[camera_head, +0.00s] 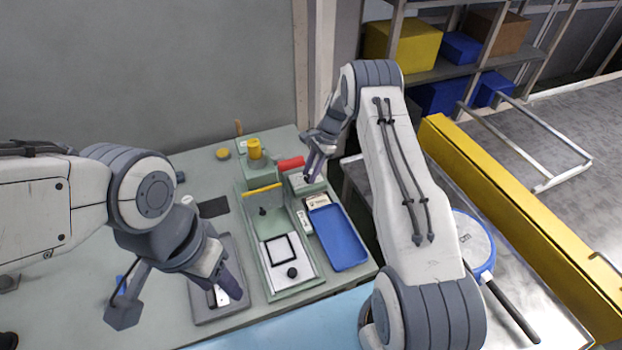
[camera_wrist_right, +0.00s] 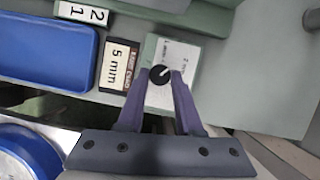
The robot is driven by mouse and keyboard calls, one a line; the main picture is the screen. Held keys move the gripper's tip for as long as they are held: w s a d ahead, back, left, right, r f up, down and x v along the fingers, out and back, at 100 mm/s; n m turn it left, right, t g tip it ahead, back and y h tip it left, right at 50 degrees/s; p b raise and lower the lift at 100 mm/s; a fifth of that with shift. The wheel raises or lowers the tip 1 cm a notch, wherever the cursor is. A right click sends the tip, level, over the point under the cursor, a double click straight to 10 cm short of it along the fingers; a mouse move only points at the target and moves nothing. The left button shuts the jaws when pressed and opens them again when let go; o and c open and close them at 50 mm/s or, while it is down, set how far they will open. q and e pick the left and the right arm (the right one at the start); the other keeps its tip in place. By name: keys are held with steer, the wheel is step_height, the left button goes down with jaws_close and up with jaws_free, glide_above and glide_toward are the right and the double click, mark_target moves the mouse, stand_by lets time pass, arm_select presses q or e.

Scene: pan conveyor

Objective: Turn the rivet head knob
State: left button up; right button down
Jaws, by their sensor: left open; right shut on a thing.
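The rivet head knob (camera_wrist_right: 160,75) is a small round black dial with a white pointer line, on a pale panel (camera_wrist_right: 185,62) in the right wrist view. My right gripper (camera_wrist_right: 158,79) is shut on the knob, one finger on each side of it. In the head view the right gripper (camera_head: 310,180) is at the far right of the green machine, and its fingers hide the knob there. My left gripper (camera_head: 228,298) is open over a grey tray (camera_head: 203,312) left of the machine, with a small white thing near its fingers.
A label reading "5 mm" (camera_wrist_right: 118,63) and a blue tray (camera_wrist_right: 60,50) lie left of the knob. A round blue-rimmed pan (camera_head: 472,240) is on the conveyor at right.

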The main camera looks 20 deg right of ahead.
steer(key=n+b, duration=0.1)
steer(key=n+g+b, duration=0.1)
steer(key=n+b, duration=0.1)
steer(key=shift+w+a+f+n+h, duration=0.1)
steer(key=shift+w+f+n+h, duration=0.1)
steer(key=shift+n+h, duration=0.1)
arm_select(q)
steer(key=shift+f+b, duration=1.05)
steer(key=shift+f, duration=1.95)
arm_select(e)
steer(key=shift+w+r+n+g+h, duration=0.15)
steer(key=shift+n+g, duration=0.25)
steer(key=shift+n, duration=0.5)
steer(key=shift+s+r+n+g+h, duration=0.15)
steer(key=shift+n+g, duration=0.25)
steer(key=shift+n, duration=0.5)
steer(key=shift+w, duration=0.1)
steer(key=c, duration=0.6)
jaws_free()
arm_select(q)
steer(key=shift+r+p, duration=3)
arm_select(e)
steer(key=shift+v, duration=5.1)
steer(key=shift+a, duration=0.1)
